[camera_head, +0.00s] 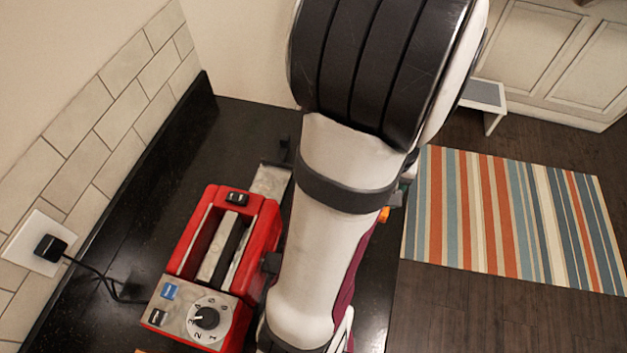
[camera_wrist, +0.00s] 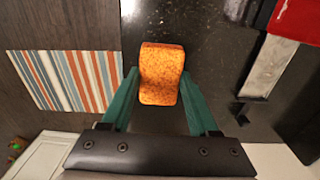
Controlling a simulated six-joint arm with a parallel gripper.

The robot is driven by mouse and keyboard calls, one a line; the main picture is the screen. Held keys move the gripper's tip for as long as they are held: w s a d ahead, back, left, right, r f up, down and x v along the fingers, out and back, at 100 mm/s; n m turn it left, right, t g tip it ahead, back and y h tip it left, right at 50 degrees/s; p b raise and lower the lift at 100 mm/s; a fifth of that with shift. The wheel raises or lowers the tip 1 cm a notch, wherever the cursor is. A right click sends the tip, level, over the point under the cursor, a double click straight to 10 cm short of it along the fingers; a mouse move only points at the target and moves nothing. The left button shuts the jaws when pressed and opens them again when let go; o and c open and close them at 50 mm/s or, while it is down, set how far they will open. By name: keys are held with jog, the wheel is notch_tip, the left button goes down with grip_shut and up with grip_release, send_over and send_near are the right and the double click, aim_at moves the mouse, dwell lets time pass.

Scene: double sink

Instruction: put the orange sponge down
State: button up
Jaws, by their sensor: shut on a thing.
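The orange sponge (camera_wrist: 160,72) shows in the wrist view between the two green fingers of my gripper (camera_wrist: 160,92), which is shut on it. The sponge is over the black countertop (camera_wrist: 207,45), near the edge on the floor side. I cannot tell whether it touches the counter. In the head view only a small orange bit of the sponge (camera_head: 384,214) shows beside my arm. My arm hides most of the gripper there.
A red toaster (camera_head: 225,260) stands on the counter left of my arm, its cord running to a wall outlet (camera_head: 38,243). A tiled wall bounds the left. A striped rug (camera_head: 510,220) lies on the wooden floor right of the counter. A small step stool (camera_head: 485,98) stands beyond.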

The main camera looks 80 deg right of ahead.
jog(key=w+d+f, duration=0.1)
jog(key=w+f, duration=0.1)
jog(key=w, duration=0.1)
jog(key=w+d+f, duration=0.2)
jog(key=w, duration=0.1)
jog(key=w+d+f, duration=0.1)
jog(key=w+f, duration=0.1)
jog(key=w, duration=0.1)
jog(key=shift+w+d+f, duration=0.15)
jog(key=shift+w+f, duration=0.1)
jog(key=shift+w, duration=0.05)
jog(key=shift+w+d+f, duration=0.1)
jog(key=shift+w+f, duration=0.05)
jog(key=shift+f, duration=0.95)
jog(key=shift+w+d+f, duration=0.1)
jog(key=shift+f, duration=0.95)
jog(key=shift+f, duration=0.1)
jog(key=o, duration=1.3)
